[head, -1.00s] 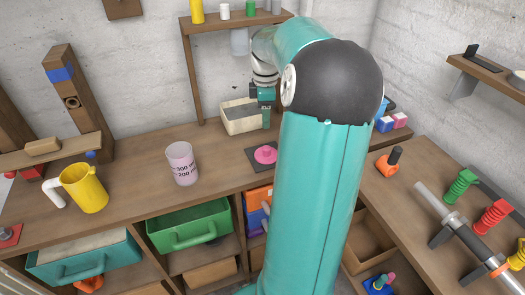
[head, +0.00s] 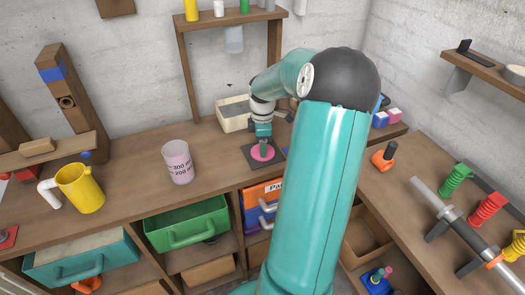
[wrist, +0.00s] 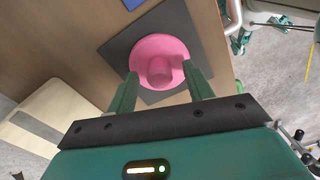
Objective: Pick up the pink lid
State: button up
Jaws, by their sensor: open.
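The pink lid (wrist: 153,47) is a round disc with a raised knob in its middle. It lies on a dark square mat (wrist: 120,48) on the wooden bench. In the head view the lid (head: 262,153) is partly hidden by my gripper (head: 263,143), which is right over it and points down. In the wrist view my gripper (wrist: 162,86) is open, with one green finger on each side of the knob's near end. Nothing is held. I cannot tell whether the fingers touch the lid.
A pink measuring cup (head: 178,162) and a yellow mug (head: 80,188) stand to the left on the bench. A cream box (head: 234,116) with a grey inside is just behind my gripper. Open bins sit below the bench edge.

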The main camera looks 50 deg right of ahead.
jog(key=shift+f, duration=0.15)
jog(key=shift+c, duration=0.3)
jog(key=c, duration=1)
